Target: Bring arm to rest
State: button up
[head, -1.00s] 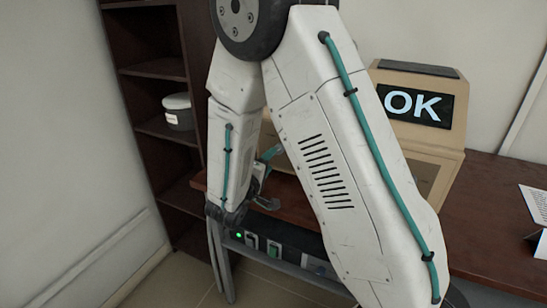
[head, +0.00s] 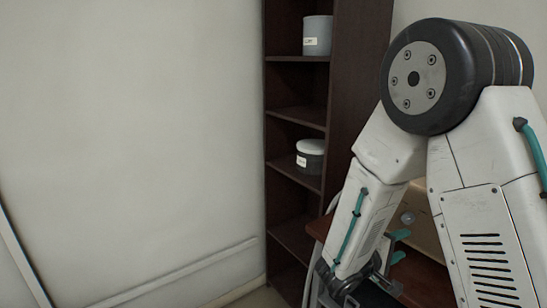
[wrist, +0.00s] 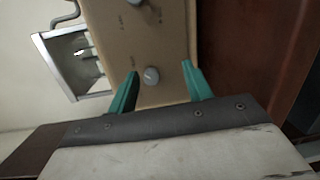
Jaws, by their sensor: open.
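My gripper is open, with its two teal fingers apart and nothing between them in the wrist view (wrist: 160,88). Beyond the fingers is a beige furnace panel (wrist: 135,40) with grey knobs. One knob (wrist: 151,75) appears between the fingers in the picture, and I cannot tell how far off it is. In the head view my gripper (head: 398,248) is low on the right, partly hidden by my folded arm, in front of the beige furnace (head: 428,215).
A dark shelf unit (head: 348,100) stands behind the arm. A dark red table (head: 425,275) is at the lower right. A bare wall (head: 130,130) fills the left.

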jog(key=s+r+m+g+y, duration=0.25)
jog(key=s+g, duration=0.25)
jog(key=s, duration=0.4)
jog(key=s+r+m+g+y, duration=0.1)
jog(key=s+r+g+y, duration=0.15)
jog(key=s+g, duration=0.5)
jog(key=s+a+r+m+t+y, duration=0.2)
jog(key=s+a+r+t+y, duration=0.4)
jog(key=s+r+y, duration=0.3)
jog(key=shift+s+a+r+t+y, duration=0.35)
jog(key=shift+s+a+y, duration=0.45)
jog(key=shift+s, duration=0.35)
jog(key=shift+m, duration=0.25)
